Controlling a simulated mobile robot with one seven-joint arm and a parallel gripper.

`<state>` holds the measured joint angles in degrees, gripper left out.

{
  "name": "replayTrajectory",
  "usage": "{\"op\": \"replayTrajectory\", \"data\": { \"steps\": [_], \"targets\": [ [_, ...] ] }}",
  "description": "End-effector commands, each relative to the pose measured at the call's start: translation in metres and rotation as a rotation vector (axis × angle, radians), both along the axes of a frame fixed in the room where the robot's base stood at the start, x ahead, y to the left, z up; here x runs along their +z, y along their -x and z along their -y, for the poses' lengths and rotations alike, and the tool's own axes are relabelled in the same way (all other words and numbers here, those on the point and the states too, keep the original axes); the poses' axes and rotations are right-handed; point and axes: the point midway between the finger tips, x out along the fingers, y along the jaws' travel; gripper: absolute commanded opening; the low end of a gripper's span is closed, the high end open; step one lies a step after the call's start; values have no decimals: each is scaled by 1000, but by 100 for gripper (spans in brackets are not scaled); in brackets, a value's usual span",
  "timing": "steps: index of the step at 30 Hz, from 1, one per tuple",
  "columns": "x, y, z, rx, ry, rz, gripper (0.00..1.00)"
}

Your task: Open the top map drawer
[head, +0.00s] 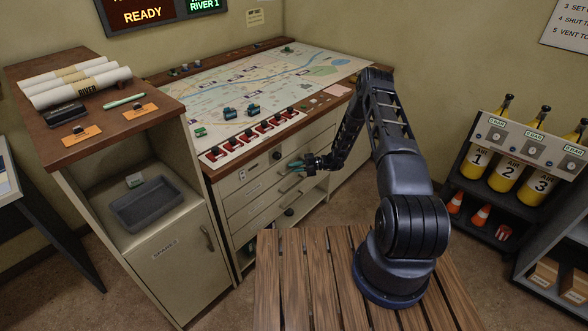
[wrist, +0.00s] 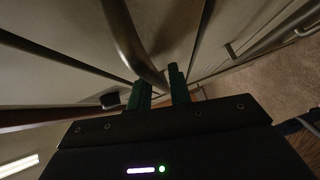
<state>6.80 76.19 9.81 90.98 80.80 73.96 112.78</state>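The dispatch console (head: 212,168) has a stack of pale drawers in its front, below the red switches. The top drawer front (head: 243,172) looks flush with the console. My gripper (head: 292,167) is at the upper part of this stack, its green fingertips pointing at the drawer fronts. In the wrist view a curved metal handle (wrist: 130,40) reaches down to the fingertips (wrist: 160,86), and its bend lies between or just beyond them. The fingers stand a little apart. I cannot tell whether they press on the handle. The arm hides part of the drawer fronts.
A map (head: 270,85) with small blocks covers the console top. A spares cabinet (head: 172,262) with a grey tray (head: 148,204) stands at left. An air-bottle rack (head: 525,150) stands at right. A slatted wooden surface (head: 310,280) is under my arm's base.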

Motion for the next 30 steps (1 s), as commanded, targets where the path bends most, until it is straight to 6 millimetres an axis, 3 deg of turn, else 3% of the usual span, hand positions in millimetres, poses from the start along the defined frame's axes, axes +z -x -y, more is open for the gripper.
{"op": "replayTrajectory", "data": {
  "steps": [10, 14, 23, 30],
  "targets": [
    [-1, 0, -4, 0, 0, 0, 20],
    [-1, 0, -4, 0, 0, 0, 0],
    [-1, 2, -2, -1, 0, -1, 0],
    [-1, 19, 16, -3, 0, -3, 0]
  ]
}}
